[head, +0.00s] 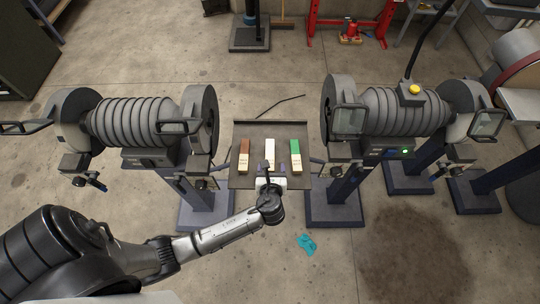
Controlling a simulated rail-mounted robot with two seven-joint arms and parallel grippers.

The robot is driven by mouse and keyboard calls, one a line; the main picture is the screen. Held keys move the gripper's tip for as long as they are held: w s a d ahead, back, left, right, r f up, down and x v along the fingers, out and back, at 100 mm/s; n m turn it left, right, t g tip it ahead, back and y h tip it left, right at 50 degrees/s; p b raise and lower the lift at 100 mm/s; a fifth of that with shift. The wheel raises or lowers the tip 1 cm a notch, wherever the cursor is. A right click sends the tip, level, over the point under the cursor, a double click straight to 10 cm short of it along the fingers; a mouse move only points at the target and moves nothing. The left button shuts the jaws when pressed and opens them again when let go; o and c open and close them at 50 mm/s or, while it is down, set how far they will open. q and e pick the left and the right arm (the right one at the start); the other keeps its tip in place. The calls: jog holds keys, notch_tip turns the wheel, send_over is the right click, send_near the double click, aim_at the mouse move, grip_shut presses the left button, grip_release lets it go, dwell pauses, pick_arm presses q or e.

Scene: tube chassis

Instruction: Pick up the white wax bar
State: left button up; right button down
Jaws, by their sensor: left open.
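The white wax bar (269,149) lies on a dark tray (270,128) between two bench grinders. It is the middle one of three bars, and its near end carries a pale label. My left gripper (268,172) is over the front edge of the tray, close to the near end of the white bar. It is open, and nothing shows between its fingers. The gripper hides part of the tray's front, and I cannot tell whether it touches the bar. My right gripper is not in view.
A brown bar (244,149) lies left of the white one and a green bar (295,149) lies right of it. The left grinder (135,122) and right grinder (398,112) flank the tray closely. A teal cloth (307,244) lies on the open floor in front.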

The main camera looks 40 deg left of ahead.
aim_at(270, 160)
pick_arm(q)
jog(key=b+x, duration=0.1)
jog(key=x, duration=0.3)
jog(key=shift+a+f, duration=0.1)
jog(key=shift+a, duration=0.25)
jog(key=c, duration=1)
